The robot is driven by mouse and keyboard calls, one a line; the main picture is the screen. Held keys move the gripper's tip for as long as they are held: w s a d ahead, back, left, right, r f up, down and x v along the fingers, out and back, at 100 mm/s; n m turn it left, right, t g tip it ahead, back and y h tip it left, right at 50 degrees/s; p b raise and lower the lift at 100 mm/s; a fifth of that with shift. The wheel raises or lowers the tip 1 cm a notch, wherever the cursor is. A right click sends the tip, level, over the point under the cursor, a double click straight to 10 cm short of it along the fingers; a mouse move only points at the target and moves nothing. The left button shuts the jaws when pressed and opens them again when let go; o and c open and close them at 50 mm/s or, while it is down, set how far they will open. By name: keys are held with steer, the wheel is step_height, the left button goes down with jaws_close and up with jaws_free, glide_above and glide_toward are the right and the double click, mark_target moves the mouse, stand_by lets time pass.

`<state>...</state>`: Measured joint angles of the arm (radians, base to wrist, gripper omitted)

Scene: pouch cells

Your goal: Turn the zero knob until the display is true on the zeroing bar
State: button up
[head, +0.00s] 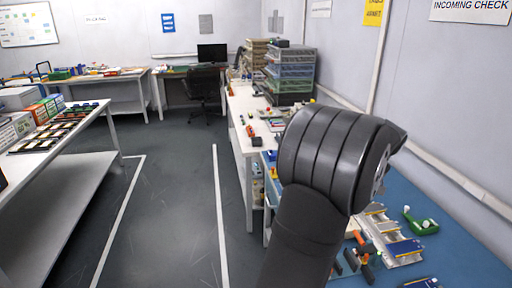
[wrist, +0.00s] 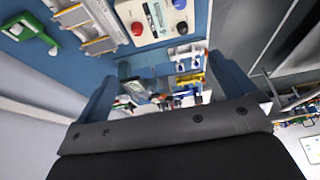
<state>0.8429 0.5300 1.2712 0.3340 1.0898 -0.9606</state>
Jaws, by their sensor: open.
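In the wrist view my gripper (wrist: 165,80) is open, its two blue-grey fingers wide apart with nothing held between them. Beyond the fingers, a small device with a pale greenish face (wrist: 136,88) lies near the left finger, with small dark and orange parts beside it. It may be the display, but no reading can be made out. I cannot pick out the zero knob or the zeroing bar with certainty. In the head view my dark arm covers the middle of the bench, and my gripper is hidden behind it.
A beige panel with a red button (wrist: 137,28) and a blue button (wrist: 180,4) lies on the blue mat (head: 445,255). A green tool (head: 421,223), grey-and-yellow holders (head: 385,232) and an orange-and-black item (head: 362,246) lie nearby. Stacked bins (head: 290,72) stand farther back.

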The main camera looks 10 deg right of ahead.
steer(key=shift+w+a+f, duration=0.1)
steer(key=shift+w+a, duration=0.1)
steer(key=shift+w, duration=0.05)
steer(key=c, duration=0.5)
steer(key=w+a+f+n+g, duration=0.1)
steer(key=w, duration=0.1)
steer(key=w+a+f+n+g, duration=0.1)
steer(key=a+n+g, duration=0.1)
steer(key=w+a+f+n+g, duration=0.1)
steer(key=w+a+n, duration=0.1)
steer(key=shift+w+f, duration=0.2)
steer(key=shift+w, duration=0.15)
steer(key=c, duration=0.6)
steer(key=shift+g, duration=0.3)
step_height(320, 180, down, 17)
steer(key=shift+f, duration=0.15)
steer(key=c, duration=1)
